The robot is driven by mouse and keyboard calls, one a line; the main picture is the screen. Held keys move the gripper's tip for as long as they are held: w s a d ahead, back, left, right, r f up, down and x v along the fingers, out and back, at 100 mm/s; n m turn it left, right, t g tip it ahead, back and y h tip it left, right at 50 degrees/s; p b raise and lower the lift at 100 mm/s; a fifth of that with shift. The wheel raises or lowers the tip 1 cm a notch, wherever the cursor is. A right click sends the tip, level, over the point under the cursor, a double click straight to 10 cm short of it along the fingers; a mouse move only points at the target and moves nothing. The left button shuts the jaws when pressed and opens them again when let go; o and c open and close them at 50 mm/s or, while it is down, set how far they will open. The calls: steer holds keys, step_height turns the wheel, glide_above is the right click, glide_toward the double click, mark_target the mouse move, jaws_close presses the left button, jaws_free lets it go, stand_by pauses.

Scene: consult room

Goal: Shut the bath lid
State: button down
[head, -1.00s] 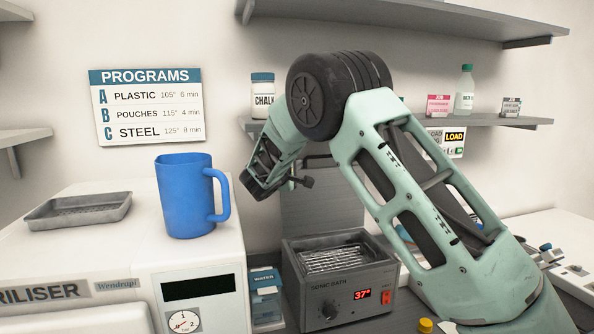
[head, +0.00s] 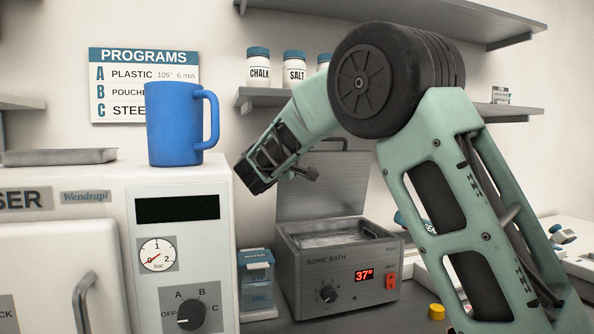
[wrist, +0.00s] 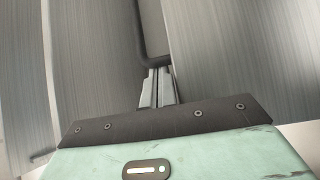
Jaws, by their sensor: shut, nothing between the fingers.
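The sonic bath (head: 312,283) stands on the counter, with its red display reading 37°. Its grey lid (head: 322,192) is open, standing upright at the back of the tank, with a dark handle (head: 345,142) at its top edge. My arm reaches across in front of the lid's upper left, and my fingertips cannot be made out in the head view. In the wrist view my gripper (wrist: 156,76) is shut and empty. Its tips are close to a dark bent bar (wrist: 143,40), which looks like the lid handle, beside brushed grey panels. I cannot tell whether they touch.
A white steriliser (head: 100,215) stands left of the bath, with a blue mug (head: 174,125) and a grey tray (head: 60,157) on top. A blue-lidded container (head: 256,285) sits between steriliser and bath. A shelf (head: 280,97) with jars hangs above. A yellow cap (head: 437,312) lies right.

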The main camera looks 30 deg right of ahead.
steer(key=s+a+f+m+g+h+b, duration=0.2)
steer(key=s+f+m+h+b, duration=0.2)
steer(key=b, duration=1.5)
steer(key=s+a+f+m+g+h+b, duration=0.1)
steer(key=s+f+m+g+h+b, duration=0.2)
steer(key=b, duration=1.6)
steer(key=s+f+m+h, duration=0.1)
steer(key=s+f+m, duration=0.2)
steer(key=s+m, duration=0.2)
steer(key=shift+s+a+h, duration=0.3)
steer(key=shift+s+a, duration=0.1)
steer(key=shift+s, duration=0.35)
steer(key=shift+b, duration=0.35)
steer(key=shift+r, duration=0.1)
